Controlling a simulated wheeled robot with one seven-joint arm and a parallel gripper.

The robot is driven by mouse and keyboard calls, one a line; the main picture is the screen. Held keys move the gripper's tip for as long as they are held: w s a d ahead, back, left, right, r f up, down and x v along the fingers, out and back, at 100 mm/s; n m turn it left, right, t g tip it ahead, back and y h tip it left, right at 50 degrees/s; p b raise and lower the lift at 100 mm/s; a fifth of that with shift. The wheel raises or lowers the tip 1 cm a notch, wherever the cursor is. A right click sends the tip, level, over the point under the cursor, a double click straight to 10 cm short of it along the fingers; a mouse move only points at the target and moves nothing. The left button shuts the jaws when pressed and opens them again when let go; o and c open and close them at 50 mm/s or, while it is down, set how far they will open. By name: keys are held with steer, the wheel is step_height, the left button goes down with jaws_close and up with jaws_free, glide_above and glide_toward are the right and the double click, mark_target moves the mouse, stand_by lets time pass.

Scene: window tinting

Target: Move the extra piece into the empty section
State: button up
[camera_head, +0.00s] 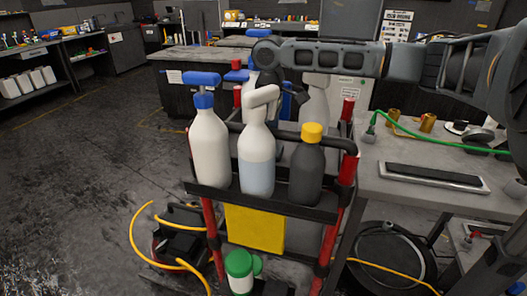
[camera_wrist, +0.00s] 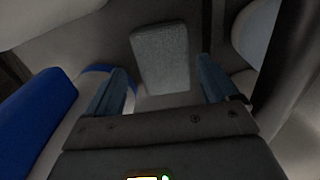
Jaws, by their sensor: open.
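A grey, rough-faced block (camera_wrist: 160,58) lies in a dark section of the bottle cart, ahead of and between my fingers in the wrist view; it may be the extra piece. My gripper (camera_wrist: 163,88) is open, with a blue-grey finger on either side and nothing clearly held. I cannot tell whether the fingers touch the block. In the head view my gripper is mostly hidden behind the front bottles of the cart (camera_head: 263,203). The block does not show there. No empty section can be made out for certain.
The cart's front row holds a white bottle with a blue cap (camera_head: 209,145), a half-clear spray bottle (camera_head: 257,160) and a black bottle with a yellow cap (camera_head: 307,165). More bottles stand close around my gripper. A workbench (camera_head: 385,205) is at the right; open floor is left.

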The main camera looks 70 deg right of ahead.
steer(key=shift+a+f+p, duration=0.15)
steer(key=shift+f+p, duration=0.6)
steer(key=shift+f, duration=1.9)
steer(key=shift+c, duration=0.5)
steer(key=c, duration=0.8)
steer(key=shift+r, duration=0.1)
step_height(320, 180, up, 18)
steer(key=b, duration=0.3)
